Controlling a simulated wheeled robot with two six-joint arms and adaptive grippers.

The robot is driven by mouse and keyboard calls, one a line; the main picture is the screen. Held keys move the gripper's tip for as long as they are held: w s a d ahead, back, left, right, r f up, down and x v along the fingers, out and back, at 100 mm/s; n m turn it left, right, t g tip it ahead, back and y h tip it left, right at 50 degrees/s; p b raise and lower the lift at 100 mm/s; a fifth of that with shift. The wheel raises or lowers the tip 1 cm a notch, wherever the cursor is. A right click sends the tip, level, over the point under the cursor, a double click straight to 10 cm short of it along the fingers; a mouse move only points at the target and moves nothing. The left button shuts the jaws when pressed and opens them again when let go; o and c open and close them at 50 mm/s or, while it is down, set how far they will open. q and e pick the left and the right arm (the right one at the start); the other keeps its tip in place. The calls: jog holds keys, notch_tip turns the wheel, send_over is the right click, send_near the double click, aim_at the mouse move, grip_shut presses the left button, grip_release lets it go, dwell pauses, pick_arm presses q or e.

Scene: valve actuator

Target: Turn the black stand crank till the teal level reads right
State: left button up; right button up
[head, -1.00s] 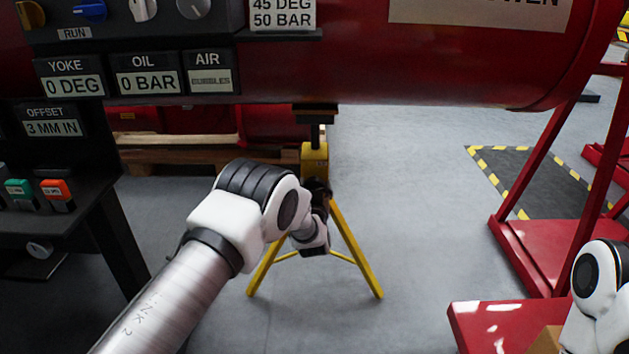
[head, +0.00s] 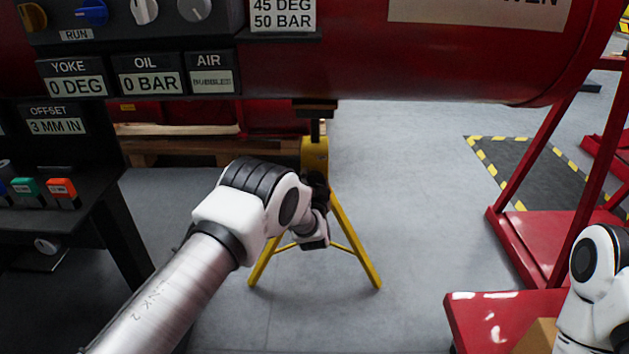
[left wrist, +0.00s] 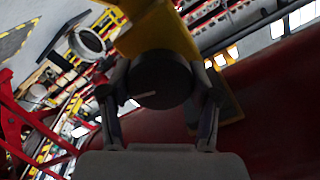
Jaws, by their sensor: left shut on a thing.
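A yellow tripod stand (head: 357,255) stands on the floor under the red cylinder. In the left wrist view, a round black crank hub or knob (left wrist: 160,80) with a short white mark sits against the yellow stand head (left wrist: 160,35). My left gripper (left wrist: 160,100) is shut on this black part, one finger on each side. In the head view my left wrist (head: 318,200) hides most of the crank and gripper. A small teal device (head: 27,188), with unreadable markings, sits on the black bench at left. My right gripper is out of view.
The large red cylinder (head: 380,65) spans above the stand. Black panels at left read YOKE 0 DEG, OIL 0 BAR and OFFSET 3 MM IN. An orange device (head: 62,190) sits beside the teal one. A red frame (head: 520,235) stands at right. Grey floor around the tripod is clear.

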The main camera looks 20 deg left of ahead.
pick_arm(q)
jog(key=o, duration=1.2)
jog(key=shift+c, duration=0.2)
jog(key=v, duration=1.2)
